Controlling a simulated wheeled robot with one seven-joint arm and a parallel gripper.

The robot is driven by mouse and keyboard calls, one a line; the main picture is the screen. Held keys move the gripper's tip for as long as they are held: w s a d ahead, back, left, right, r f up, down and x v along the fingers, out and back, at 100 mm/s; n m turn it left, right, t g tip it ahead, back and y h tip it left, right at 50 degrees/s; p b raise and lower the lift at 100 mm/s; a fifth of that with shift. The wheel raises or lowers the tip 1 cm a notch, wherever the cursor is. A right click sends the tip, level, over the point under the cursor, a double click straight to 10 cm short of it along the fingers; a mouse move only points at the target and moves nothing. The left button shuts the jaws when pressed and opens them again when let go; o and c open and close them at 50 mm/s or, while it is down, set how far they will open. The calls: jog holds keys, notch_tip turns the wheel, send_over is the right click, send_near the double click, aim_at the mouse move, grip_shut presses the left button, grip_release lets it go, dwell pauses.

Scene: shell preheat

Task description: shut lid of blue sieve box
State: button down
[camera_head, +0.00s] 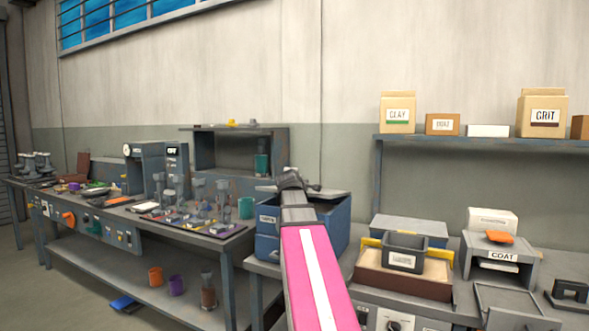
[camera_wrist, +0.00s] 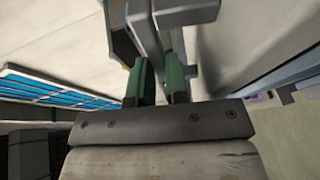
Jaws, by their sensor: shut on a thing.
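The blue sieve box (camera_head: 335,228) stands on the bench right of centre in the head view, with a white label on its left part. My arm crosses in front of it and hides its middle. A grey lid (camera_head: 330,194) shows at the box's top; its exact angle is hard to tell. My gripper (camera_head: 291,183) is at the top of the box, by the lid. In the wrist view my gripper's green fingers (camera_wrist: 160,82) are shut on a grey bar (camera_wrist: 147,35), which seems to be part of the lid. The box's inside is hidden.
Right of the box are a dark bin (camera_head: 403,255) in a brown tray and a COAT stand (camera_head: 502,256). A shelf (camera_head: 480,143) with cartons is behind. The left bench (camera_head: 190,238) holds several tools, with a teal cup (camera_head: 246,207) near the box.

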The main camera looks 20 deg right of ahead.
jog(key=f, duration=0.3)
jog(key=shift+s+a+f+t, duration=0.25)
jog(key=shift+s+a+t, duration=0.05)
jog(key=shift+s+a, duration=0.05)
jog(key=shift+s+a+f, duration=0.15)
jog(key=shift+f, duration=1.05)
jog(key=shift+f, duration=0.15)
jog(key=c, duration=1.1)
grip_release()
